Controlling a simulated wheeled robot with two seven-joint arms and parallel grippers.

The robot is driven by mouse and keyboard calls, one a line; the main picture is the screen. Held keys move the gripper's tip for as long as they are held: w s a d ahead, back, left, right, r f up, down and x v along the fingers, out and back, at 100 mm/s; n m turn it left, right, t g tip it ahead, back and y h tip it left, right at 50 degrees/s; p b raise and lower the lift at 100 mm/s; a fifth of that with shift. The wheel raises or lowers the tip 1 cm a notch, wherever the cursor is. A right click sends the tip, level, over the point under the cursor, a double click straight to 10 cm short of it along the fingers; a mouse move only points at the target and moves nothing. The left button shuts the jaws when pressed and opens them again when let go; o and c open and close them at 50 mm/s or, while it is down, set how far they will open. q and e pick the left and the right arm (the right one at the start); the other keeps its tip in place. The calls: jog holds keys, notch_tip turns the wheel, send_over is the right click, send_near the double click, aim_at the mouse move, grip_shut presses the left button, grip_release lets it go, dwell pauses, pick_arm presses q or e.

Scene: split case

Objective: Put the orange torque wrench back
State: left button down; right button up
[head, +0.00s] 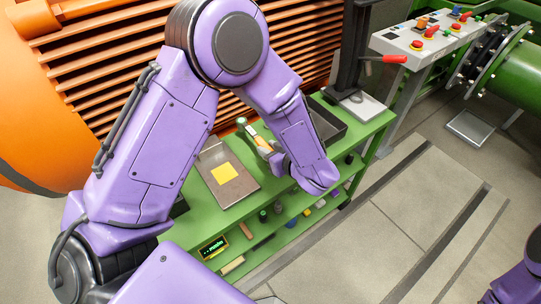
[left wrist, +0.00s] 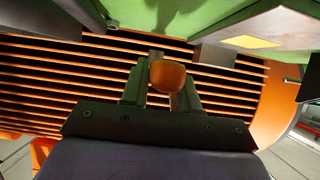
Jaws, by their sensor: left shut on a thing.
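The orange torque wrench shows in the left wrist view as a rounded orange end (left wrist: 167,76) between the two fingers of my left gripper (left wrist: 160,92). The gripper is shut on it. The rest of the wrench is hidden or hard to make out. In the head view my left gripper (head: 268,150) is over the green bench, small and partly covered by my own wrist. I cannot tell there whether the wrench touches anything. My right gripper is not in view; only part of the right arm shows at the lower right.
The green bench (head: 187,228) carries a grey-brown plate with a yellow square (head: 223,173) and a dark tray (head: 325,122). Several small items lie on its lower shelf. The finned orange machine (head: 115,75) stands behind. A control panel (head: 432,38) stands at the upper right. The right floor is clear.

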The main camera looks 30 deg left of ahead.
pick_arm(q)
jog(key=shift+w+a+f, duration=0.1)
jog(key=shift+w+f, duration=0.1)
jog(key=shift+f, duration=0.8)
jog(key=shift+w+f, duration=0.2)
jog(key=shift+f, duration=0.8)
jog(key=c, duration=0.8)
grip_release()
jog(key=shift+f, duration=0.1)
jog(key=shift+c, duration=0.2)
jog(key=v, duration=1.2)
jog(key=shift+b, duration=0.35)
